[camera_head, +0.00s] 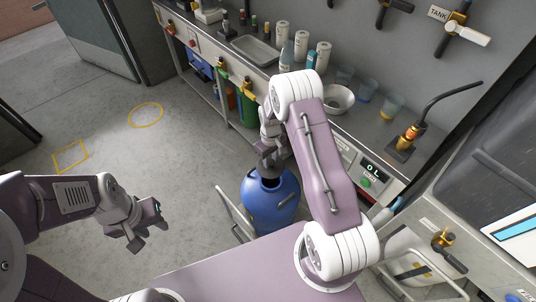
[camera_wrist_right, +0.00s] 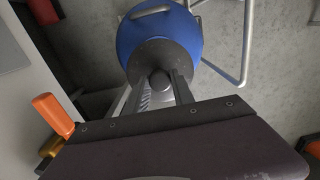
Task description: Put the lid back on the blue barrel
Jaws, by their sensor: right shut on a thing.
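The blue barrel (camera_head: 271,208) stands upright on the floor near the bench, with part of its dark opening visible in its top. It also shows in the right wrist view (camera_wrist_right: 182,27). The lid (camera_head: 269,166) is a dark grey disc at the far side of the opening. My right gripper (camera_head: 268,148) is shut on the lid's knob. In the right wrist view the lid (camera_wrist_right: 158,57) overlaps the barrel, with the knob between the fingers (camera_wrist_right: 160,84). I cannot tell whether lid and barrel touch. My left gripper (camera_head: 150,226) is open and empty, well left of the barrel.
A bench (camera_head: 300,88) with bottles, cups and a bowl (camera_head: 339,98) runs behind the barrel. A green container (camera_head: 247,103) stands under it. A metal tube frame (camera_head: 234,213) is beside the barrel. The floor (camera_head: 150,160) to the left is clear, with yellow markings.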

